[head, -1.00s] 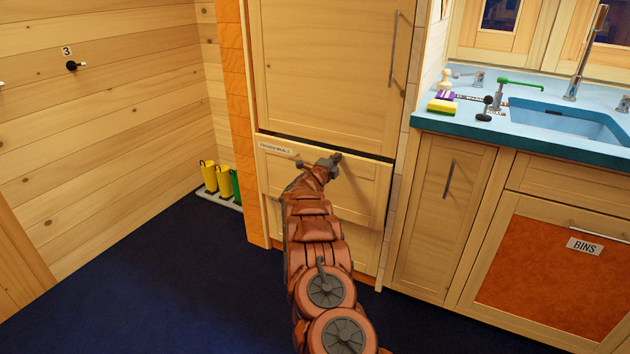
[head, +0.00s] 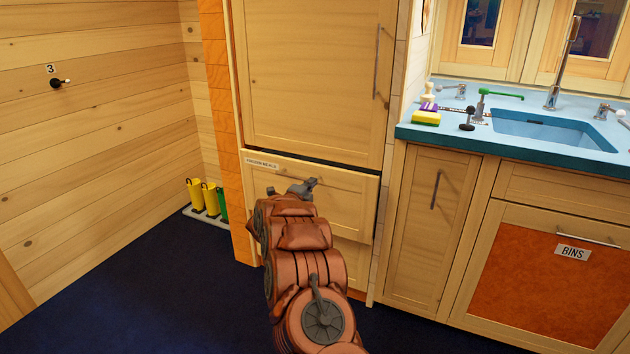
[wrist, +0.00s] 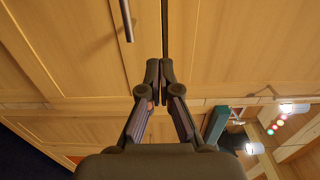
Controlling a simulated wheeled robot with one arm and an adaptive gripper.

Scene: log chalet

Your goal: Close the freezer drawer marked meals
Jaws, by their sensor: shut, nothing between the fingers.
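The freezer drawer (head: 345,190) is a pale wood front below a tall door, with a small white label (head: 262,163) reading roughly "freezer meals" at its upper left. A dark gap runs along its top, and its lower edge stands out from the panel below, so it looks slightly open. My gripper (head: 308,185) is in front of the drawer's upper middle; I cannot tell whether it touches. In the wrist view my gripper (wrist: 160,72) has its fingers together, empty, before wood fronts.
The tall door (head: 310,75) above has a long vertical handle (head: 377,60). A narrow cupboard (head: 432,225) and a bins front (head: 545,270) stand to the right under the blue counter (head: 440,133). Dark floor is clear at left.

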